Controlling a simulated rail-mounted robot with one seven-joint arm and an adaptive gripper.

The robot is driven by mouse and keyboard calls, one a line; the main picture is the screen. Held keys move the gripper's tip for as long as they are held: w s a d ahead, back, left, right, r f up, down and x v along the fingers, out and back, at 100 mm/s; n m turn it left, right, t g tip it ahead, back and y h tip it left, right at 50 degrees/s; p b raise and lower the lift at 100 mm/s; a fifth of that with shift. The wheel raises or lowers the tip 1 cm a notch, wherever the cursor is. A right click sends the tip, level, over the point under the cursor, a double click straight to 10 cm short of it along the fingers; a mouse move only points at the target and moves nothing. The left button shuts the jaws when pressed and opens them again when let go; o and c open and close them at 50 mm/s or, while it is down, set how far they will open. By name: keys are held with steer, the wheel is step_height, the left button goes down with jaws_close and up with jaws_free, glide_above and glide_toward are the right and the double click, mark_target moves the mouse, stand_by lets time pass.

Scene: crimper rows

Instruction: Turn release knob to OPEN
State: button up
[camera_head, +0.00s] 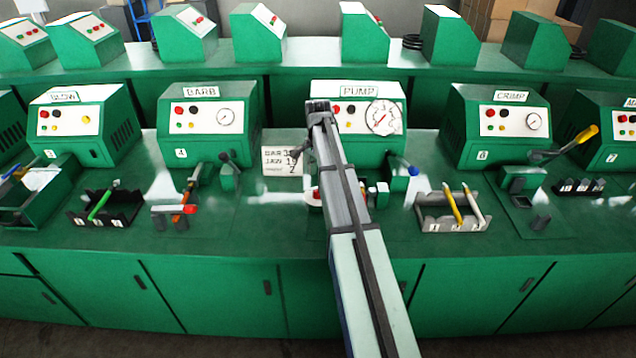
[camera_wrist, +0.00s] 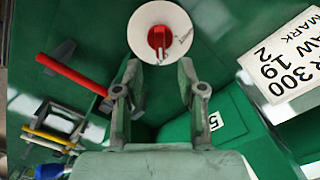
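The knob is a red grip (camera_wrist: 159,38) on a round white disc (camera_wrist: 146,18), at the top middle of the wrist view. No OPEN marking on it is readable. My gripper (camera_wrist: 159,70) is open, with its two fingers apart and nothing visible between them. The fingertips lie just below the disc in the picture, to its left and right; I cannot tell whether they touch it. In the head view, a small red and white part (camera_head: 312,197) shows beside my arm, in front of the PUMP box (camera_head: 358,92). My arm hides most of that spot and the gripper.
A red-handled lever (camera_wrist: 72,72) lies left of the disc in the wrist view. A white card (camera_head: 283,161) stands left of my arm. A blue-tipped handle (camera_head: 412,170) and a tray (camera_head: 433,224) with yellow and white tools are to the right. BARB and CRIMP stations flank this one.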

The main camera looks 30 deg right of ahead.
step_height(320, 180, up, 5)
steer(key=shift+r, duration=0.15)
stand_by(0.5)
